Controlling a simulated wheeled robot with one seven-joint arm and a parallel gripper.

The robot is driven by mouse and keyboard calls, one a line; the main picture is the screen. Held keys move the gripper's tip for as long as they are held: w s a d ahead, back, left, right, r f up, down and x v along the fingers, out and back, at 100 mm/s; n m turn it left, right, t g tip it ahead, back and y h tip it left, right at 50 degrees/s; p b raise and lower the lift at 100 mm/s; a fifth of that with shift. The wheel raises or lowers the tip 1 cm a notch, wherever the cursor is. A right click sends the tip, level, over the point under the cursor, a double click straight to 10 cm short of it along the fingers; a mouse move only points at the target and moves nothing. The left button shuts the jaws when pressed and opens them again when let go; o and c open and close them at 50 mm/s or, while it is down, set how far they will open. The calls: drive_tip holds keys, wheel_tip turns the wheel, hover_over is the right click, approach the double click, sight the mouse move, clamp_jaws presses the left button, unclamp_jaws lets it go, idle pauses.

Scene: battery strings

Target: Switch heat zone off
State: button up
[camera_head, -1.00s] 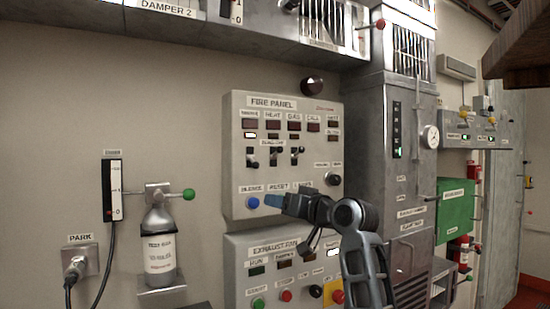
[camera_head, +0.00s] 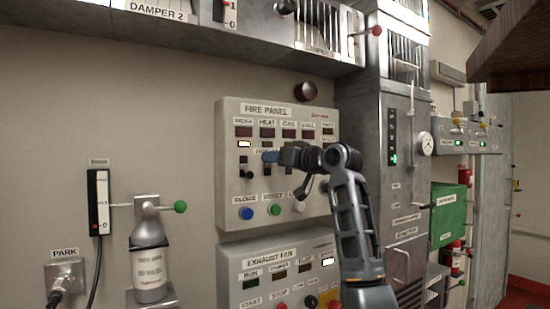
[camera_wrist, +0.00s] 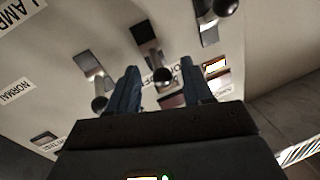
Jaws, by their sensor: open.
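The fire panel (camera_head: 228,205) is a pale box on the wall with a row of toggle levers. The heat zone switch (camera_head: 267,170) is the middle one, below the HEAT label; its knob is hidden behind my gripper (camera_head: 269,156) in the head view. In the wrist view, which is turned over, the heat lever's dark ball knob (camera_wrist: 163,75) shows between the two fingers of my open gripper (camera_wrist: 161,84), with gaps on both sides. Its lever appears tipped upward on the panel.
The smoke lever (camera_wrist: 228,5) beside it is tipped down and the lamp (camera_head: 245,143) above it is lit. The gas lever's knob (camera_wrist: 100,103) is close outside the other finger. Push buttons (camera_head: 246,213) lie below; the exhaust fan panel (camera_head: 232,262) is underneath.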

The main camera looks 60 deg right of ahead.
drive_tip(key=shift+w+d, duration=0.2)
drive_tip(key=shift+w, duration=0.3)
drive_tip(key=shift+f, duration=0.1)
clamp_jaws()
